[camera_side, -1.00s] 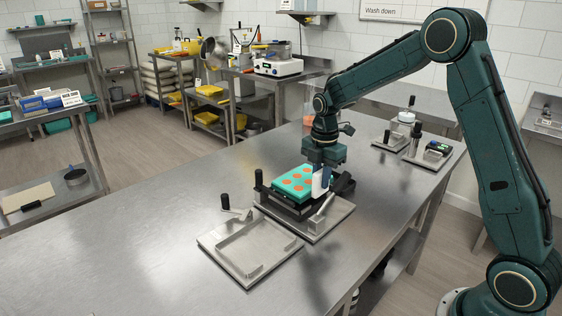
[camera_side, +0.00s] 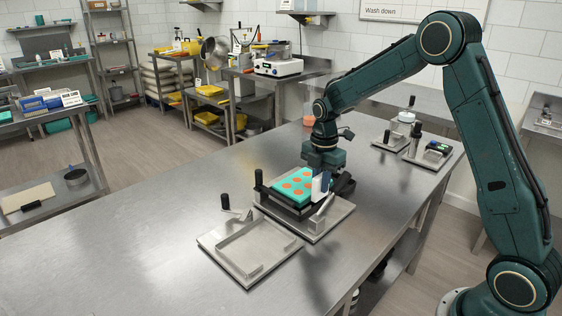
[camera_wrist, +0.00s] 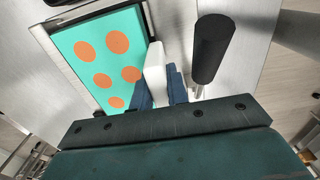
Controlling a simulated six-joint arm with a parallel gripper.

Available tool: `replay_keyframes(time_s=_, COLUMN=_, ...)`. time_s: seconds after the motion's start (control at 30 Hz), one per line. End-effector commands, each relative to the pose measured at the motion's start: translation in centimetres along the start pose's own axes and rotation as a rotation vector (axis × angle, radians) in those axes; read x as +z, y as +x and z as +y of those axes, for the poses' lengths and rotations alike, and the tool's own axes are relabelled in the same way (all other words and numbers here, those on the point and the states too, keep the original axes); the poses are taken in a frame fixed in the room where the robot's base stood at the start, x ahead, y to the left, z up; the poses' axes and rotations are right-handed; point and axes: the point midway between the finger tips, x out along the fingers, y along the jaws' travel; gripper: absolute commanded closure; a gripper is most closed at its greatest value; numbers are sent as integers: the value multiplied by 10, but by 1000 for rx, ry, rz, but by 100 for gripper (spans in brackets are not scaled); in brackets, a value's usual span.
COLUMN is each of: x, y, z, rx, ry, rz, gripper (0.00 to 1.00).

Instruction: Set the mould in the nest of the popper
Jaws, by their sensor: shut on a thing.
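The mould (camera_side: 281,188) is a flat teal slab with several orange rounds and a white tab (camera_side: 317,187) at its right end. It sits level on or just above a black frame on a steel base (camera_side: 322,230), which looks like the popper's nest. I cannot tell if it is fully seated. In the wrist view the mould (camera_wrist: 75,28) lies inside the edges of a frame. My gripper (camera_wrist: 160,88) is shut on the white tab (camera_wrist: 155,70), with a dark blue finger on each side.
A black upright handle (camera_wrist: 212,48) stands close right of my fingers in the wrist view. An empty steel plate with a raised rim (camera_side: 238,262) and a black-knobbed clamp lies front left. More fixtures (camera_side: 428,152) stand at the back right. The table's left side is clear.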

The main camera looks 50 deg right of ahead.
Motion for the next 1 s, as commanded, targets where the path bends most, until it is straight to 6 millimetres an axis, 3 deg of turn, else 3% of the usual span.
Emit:
replay_keyframes(time_s=0.77, x=0, y=13, z=0, rx=0, ry=0, rz=0, gripper=100)
replay_keyframes(time_s=0.8, x=0, y=13, z=0, rx=0, ry=0, rz=0, gripper=82)
replay_keyframes(time_s=0.9, x=0, y=13, z=0, rx=0, ry=0, rz=0, gripper=63)
replay_keyframes(time_s=1.0, x=0, y=13, z=0, rx=-1, ry=0, rz=0, gripper=59)
